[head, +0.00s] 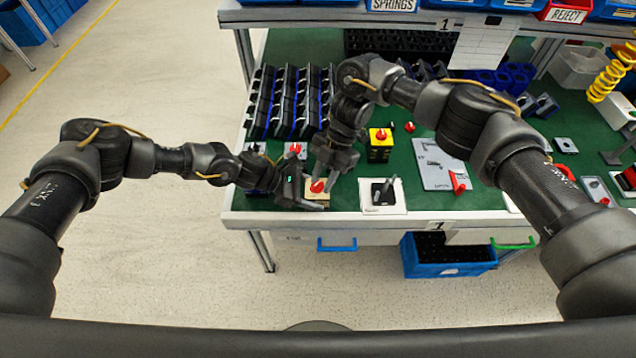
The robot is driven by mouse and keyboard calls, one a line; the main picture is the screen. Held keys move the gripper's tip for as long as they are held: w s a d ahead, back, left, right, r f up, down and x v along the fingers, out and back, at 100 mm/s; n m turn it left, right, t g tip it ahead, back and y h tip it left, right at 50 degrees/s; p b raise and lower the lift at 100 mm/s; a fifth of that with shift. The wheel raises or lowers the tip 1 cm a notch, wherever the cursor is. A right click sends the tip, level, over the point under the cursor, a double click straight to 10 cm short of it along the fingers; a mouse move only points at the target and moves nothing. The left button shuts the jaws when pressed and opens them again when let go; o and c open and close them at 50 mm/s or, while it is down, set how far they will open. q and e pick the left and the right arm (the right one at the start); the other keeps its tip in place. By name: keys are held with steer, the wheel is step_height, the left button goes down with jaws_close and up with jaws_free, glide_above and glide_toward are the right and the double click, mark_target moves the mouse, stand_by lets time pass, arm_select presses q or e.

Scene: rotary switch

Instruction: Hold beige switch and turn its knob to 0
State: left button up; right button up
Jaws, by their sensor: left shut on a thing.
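The beige switch (315,195) is at the front edge area of the green bench, with a red knob (317,186) on top. It is small and partly hidden by my grippers. My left gripper (311,199) comes in from the left and is shut on the switch's body. My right gripper (325,177) points down just above and behind the red knob. Its fingers look apart, with the knob below them. The knob's pointer and the dial marks are too small to read.
A yellow switch box with a red knob (380,149) stands behind to the right. A white plate with a black fixture (384,195) lies right of the switch. Black racks (290,100) fill the back left. A grey panel (436,166) lies farther right.

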mark_target(323, 185)
steer(key=shift+o, duration=0.4)
steer(key=shift+s+d+f, duration=0.15)
steer(key=shift+s+f, duration=0.1)
steer(key=shift+s, duration=0.05)
steer(key=shift+w+r, duration=0.2)
steer(key=shift+r, duration=0.35)
steer(key=shift+w+r, duration=0.2)
steer(key=shift+r, duration=1.85)
steer(key=shift+c, duration=0.2)
step_height(323, 185, up, 5)
steer(key=w+n+t+h, duration=0.1)
steer(key=w+t+h, duration=0.1)
steer(key=shift+m, duration=0.5)
steer(key=shift+w+x, duration=0.15)
steer(key=shift+x, duration=2.3)
steer(key=shift+w+x, duration=0.1)
steer(key=shift+x, duration=2.4)
